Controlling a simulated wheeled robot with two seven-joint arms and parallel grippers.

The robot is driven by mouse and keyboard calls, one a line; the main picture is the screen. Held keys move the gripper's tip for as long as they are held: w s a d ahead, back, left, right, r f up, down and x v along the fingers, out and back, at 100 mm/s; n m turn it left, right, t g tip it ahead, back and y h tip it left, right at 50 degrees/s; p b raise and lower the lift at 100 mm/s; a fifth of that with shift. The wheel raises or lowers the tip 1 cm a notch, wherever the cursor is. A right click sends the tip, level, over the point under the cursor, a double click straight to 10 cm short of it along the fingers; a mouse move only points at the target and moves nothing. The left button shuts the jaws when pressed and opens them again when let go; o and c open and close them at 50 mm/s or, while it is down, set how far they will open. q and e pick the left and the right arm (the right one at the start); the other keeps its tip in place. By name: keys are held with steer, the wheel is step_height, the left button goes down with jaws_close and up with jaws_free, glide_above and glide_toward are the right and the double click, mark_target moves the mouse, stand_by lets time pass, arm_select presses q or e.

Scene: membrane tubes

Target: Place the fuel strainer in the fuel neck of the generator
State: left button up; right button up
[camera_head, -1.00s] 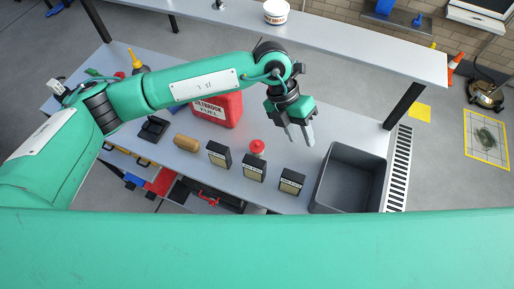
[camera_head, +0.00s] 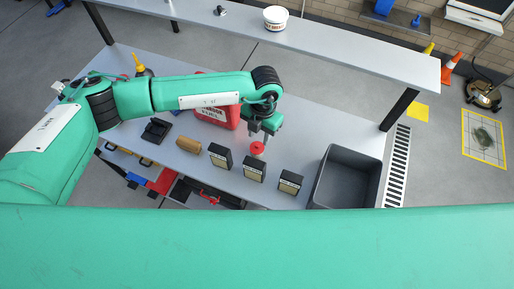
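My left gripper (camera_head: 261,131) reaches in from the left and points down just behind a small red-topped item (camera_head: 257,148) on the workbench. Its fingers look apart, with nothing visible between them. From this height I cannot tell whether they touch the red-topped item. I cannot tell whether that item is the fuel strainer. I cannot make out a generator or a fuel neck. My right gripper is not in view.
A red fuel can (camera_head: 222,115) stands behind my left forearm. Several dark boxes (camera_head: 254,168) stand along the front of the workbench (camera_head: 310,130). A grey open bin (camera_head: 347,178) is at the right. A white tub (camera_head: 275,18) stands on the far bench.

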mark_target(257, 145)
arm_select(q)
steer(key=shift+w+f+p, duration=0.1)
steer(key=shift+f+p, duration=0.2)
steer(key=shift+p, duration=0.05)
steer(key=f, duration=0.1)
steer(key=f+p, duration=0.2)
steer(key=shift+w+a+f, duration=0.1)
steer(key=shift+a, duration=0.15)
steer(key=shift+f, duration=0.6)
jaws_close()
